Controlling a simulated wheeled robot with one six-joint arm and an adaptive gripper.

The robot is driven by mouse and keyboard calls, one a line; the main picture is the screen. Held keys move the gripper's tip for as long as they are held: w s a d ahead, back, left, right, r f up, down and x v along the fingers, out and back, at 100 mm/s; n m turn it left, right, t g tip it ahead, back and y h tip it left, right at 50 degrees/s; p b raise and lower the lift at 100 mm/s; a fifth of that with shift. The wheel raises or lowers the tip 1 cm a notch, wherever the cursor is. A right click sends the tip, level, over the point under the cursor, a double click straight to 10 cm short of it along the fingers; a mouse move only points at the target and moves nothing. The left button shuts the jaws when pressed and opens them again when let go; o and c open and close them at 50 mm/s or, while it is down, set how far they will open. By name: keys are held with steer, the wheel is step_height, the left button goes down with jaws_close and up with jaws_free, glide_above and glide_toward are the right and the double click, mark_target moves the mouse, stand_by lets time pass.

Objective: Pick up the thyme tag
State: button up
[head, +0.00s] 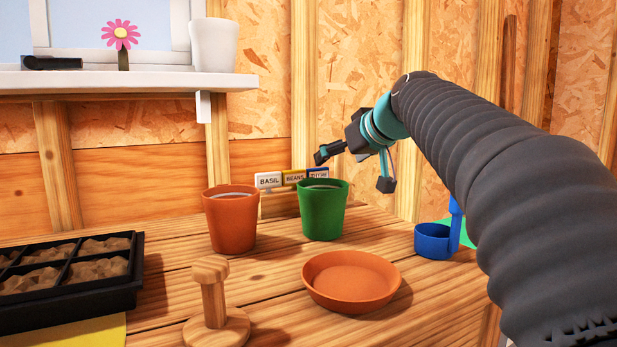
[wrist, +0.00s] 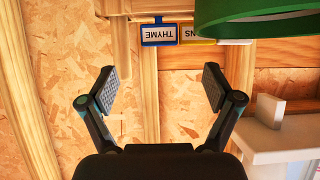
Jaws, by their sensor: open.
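The thyme tag (head: 318,173) has a white face and a blue border. It stands at the right end of a row of tags behind the green pot, partly covered by the pot rim in the head view. In the wrist view the thyme tag (wrist: 159,34) appears upside down at the top centre, its word readable. My gripper (head: 354,170) is open and empty, to the right of the tag in the head view. In the wrist view my gripper (wrist: 160,88) has its fingers wide apart, with the tag beyond them and roughly centred between them.
The beans tag (head: 293,177) and basil tag (head: 268,181) stand beside the thyme tag. The green pot (head: 323,212) stands just in front, next to a terracotta pot (head: 231,224). A saucer (head: 350,282), wooden tamper (head: 215,300), seed tray (head: 70,294) and blue cup (head: 433,242) share the bench.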

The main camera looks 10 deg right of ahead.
mark_target(319, 168)
steer(key=shift+w+r+x, duration=0.1)
steer(key=shift+r+x, duration=0.05)
steer(key=shift+x, duration=1.35)
steer(key=shift+w+r+x, duration=0.1)
steer(key=shift+r+x, duration=0.05)
steer(key=shift+x, duration=1.3)
steer(key=shift+w+r+x, duration=0.1)
steer(key=shift+r+x, duration=0.05)
steer(key=shift+x, duration=1.35)
steer(key=shift+c, duration=0.2)
steer(key=shift+s, duration=0.1)
steer(key=c, duration=0.8)
